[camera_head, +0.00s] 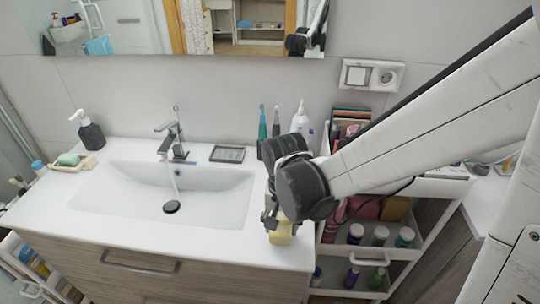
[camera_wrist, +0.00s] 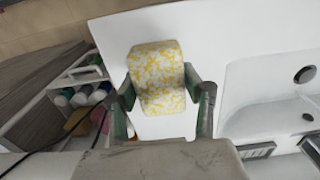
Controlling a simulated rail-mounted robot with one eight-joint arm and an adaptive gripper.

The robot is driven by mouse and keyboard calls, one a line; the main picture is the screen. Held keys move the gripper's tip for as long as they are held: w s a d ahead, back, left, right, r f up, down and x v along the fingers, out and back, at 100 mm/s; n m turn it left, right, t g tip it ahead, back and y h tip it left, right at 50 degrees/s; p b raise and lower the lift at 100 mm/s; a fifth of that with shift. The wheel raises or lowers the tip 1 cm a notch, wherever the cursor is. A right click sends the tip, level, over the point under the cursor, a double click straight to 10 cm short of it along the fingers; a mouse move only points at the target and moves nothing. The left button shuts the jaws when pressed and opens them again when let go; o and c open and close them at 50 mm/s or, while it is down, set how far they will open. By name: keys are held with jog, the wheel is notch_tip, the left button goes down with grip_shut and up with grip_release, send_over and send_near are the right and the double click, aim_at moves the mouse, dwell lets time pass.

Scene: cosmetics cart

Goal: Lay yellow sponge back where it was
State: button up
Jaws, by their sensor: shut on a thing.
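The yellow sponge (camera_wrist: 157,72), mottled yellow and white, is between the two fingers of my gripper (camera_wrist: 160,92) in the wrist view. My gripper is shut on its sides. In the head view the sponge (camera_head: 281,234) shows as a pale yellow block under my gripper (camera_head: 275,219), at the right front corner of the white washbasin counter (camera_head: 215,253). My wrist hides part of it. I cannot tell whether the sponge touches the counter or hangs just above it.
The basin (camera_head: 130,190) with its tap (camera_head: 174,135) lies left of my gripper. A cart (camera_head: 345,270) with bottles stands close on the right. The counter's front strip is clear.

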aim_at(281, 234)
jog(key=shift+d+f, duration=0.1)
jog(key=shift+f, duration=1.95)
jog(key=shift+f+b, duration=0.25)
jog(key=shift+b, duration=0.05)
jog(key=o, duration=1.1)
jog(key=shift+r, duration=0.1)
jog(key=shift+r, duration=0.15)
